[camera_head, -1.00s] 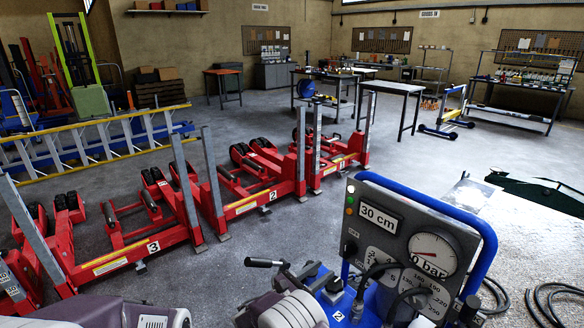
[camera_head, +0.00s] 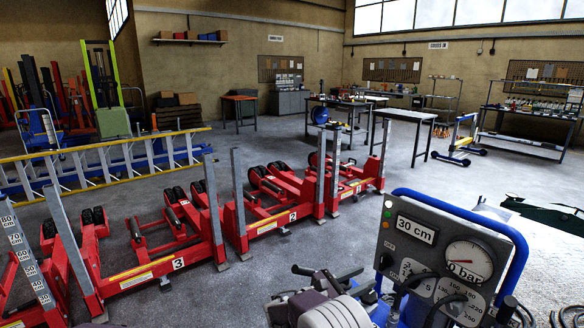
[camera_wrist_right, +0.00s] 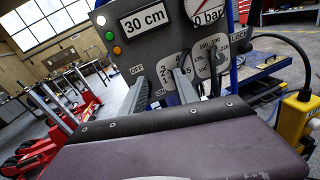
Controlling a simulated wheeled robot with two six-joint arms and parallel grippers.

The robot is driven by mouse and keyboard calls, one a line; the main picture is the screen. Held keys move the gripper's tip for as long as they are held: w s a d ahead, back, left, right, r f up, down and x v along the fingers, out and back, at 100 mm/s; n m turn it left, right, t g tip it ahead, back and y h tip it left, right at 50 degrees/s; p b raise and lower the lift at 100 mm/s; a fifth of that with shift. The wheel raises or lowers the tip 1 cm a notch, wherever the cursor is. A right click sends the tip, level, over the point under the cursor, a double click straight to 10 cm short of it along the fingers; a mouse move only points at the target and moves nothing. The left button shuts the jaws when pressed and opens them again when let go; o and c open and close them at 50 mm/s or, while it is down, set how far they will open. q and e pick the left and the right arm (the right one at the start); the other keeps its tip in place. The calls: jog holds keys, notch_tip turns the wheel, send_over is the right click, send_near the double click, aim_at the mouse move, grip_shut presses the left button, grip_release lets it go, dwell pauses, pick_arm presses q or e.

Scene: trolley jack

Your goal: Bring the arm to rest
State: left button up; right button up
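My right gripper (camera_head: 326,272) shows at the bottom of the head view, left of a grey control panel (camera_head: 409,257). In the right wrist view its two fingers (camera_wrist_right: 160,92) stand apart with nothing between them, in front of the panel's lower part. I cannot tell whether they touch the panel. The panel carries a "30 cm" display (camera_head: 416,229), a gauge (camera_head: 467,262) reading about 0 bar, and green and orange lights. The fingers hide part of its OFF/ON area. My left gripper is not in view.
A blue tube frame (camera_head: 507,229) surrounds the panel. Workbenches (camera_head: 404,115) stand farther back. Open grey floor lies between. A yellow box (camera_wrist_right: 297,117) is right in the wrist view.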

jog(key=s+d+r+m+g, duration=0.3)
jog(key=s+d, duration=0.1)
jog(key=d, duration=0.3)
jog(key=s+d+f+m+g+y, duration=0.2)
jog(key=s+d+m+g+y, duration=0.1)
jog(key=s, duration=0.4)
jog(key=s+d+f+m+g+y, duration=0.2)
jog(key=s+d+m+g+y, duration=0.15)
jog(key=s, duration=0.45)
jog(key=s+a+f+m+t+y, duration=0.2)
jog(key=s+a+f+m+y, duration=0.85)
jog(key=a, duration=0.35)
notch_tip(320, 180, up, 14)
jog(key=w+m+h+p, duration=0.1)
jog(key=m+p, duration=0.1)
jog(key=p, duration=1.1)
jog(key=shift+w+a+t, duration=0.15)
jog(key=shift+a+t, duration=0.05)
jog(key=shift+t, duration=0.15)
